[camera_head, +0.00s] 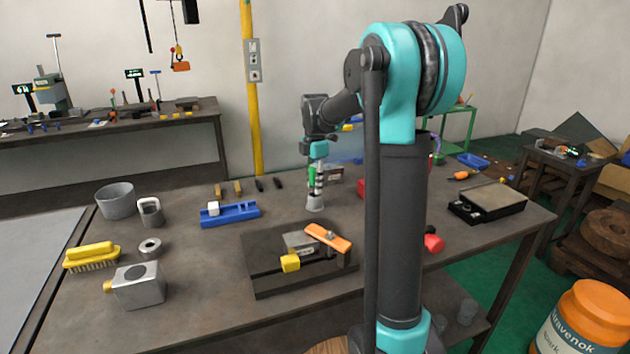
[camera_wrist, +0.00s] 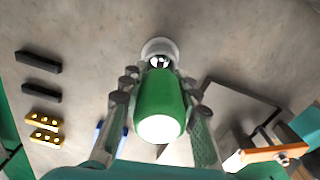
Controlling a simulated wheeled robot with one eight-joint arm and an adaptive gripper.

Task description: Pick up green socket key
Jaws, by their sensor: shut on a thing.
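The green socket key (camera_wrist: 158,100) fills the middle of the wrist view, upright with its green handle toward the camera. My gripper (camera_wrist: 160,98) is shut on the green handle, one finger on each side. In the head view the green handle (camera_head: 312,176) shows between the fingers of my gripper (camera_head: 317,180), below my arm. Under it is a grey flared piece (camera_head: 316,203) at the table top; it shows in the wrist view as a pale round shape (camera_wrist: 158,47). I cannot tell whether the key touches it or the table.
A dark fixture with an orange handle (camera_head: 328,238) stands in front of my gripper. A blue tray (camera_head: 230,215) lies to the left. Black and yellow small blocks (camera_wrist: 42,120) lie behind it. Bare table (camera_head: 205,270) shows at front left.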

